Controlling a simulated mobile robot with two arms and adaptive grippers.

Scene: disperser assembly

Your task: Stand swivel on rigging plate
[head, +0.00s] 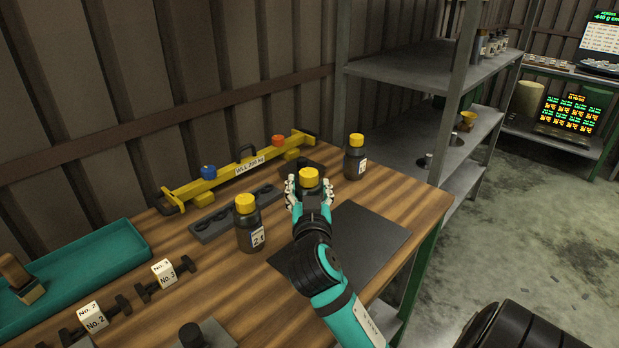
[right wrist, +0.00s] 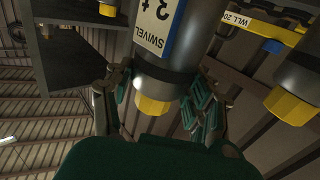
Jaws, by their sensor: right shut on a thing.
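The swivel is a dark grey cylinder with a yellow cap (head: 309,175). In the right wrist view the swivel (right wrist: 172,45) shows a blue-and-white label reading "SWIVEL" and 3 t. My right gripper (head: 308,191) is shut on it, with fingers on both sides near the cap end. In the head view the gripper hides its lower part, so I cannot tell whether it touches anything below. A dark narrow plate with round spots (head: 205,233) lies to the left, behind another capped cylinder. A flat dark sheet (head: 373,232) lies right of my wrist. I cannot tell which is the rigging plate. My left gripper is out of view.
Similar capped cylinders stand at left (head: 250,232) and back right (head: 355,163). A yellow beam (head: 235,170) lies along the back. A teal tray (head: 100,250) and dark bars with white "No. 2" blocks (head: 163,271) are at left. Grey shelves (head: 410,68) stand beyond the table.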

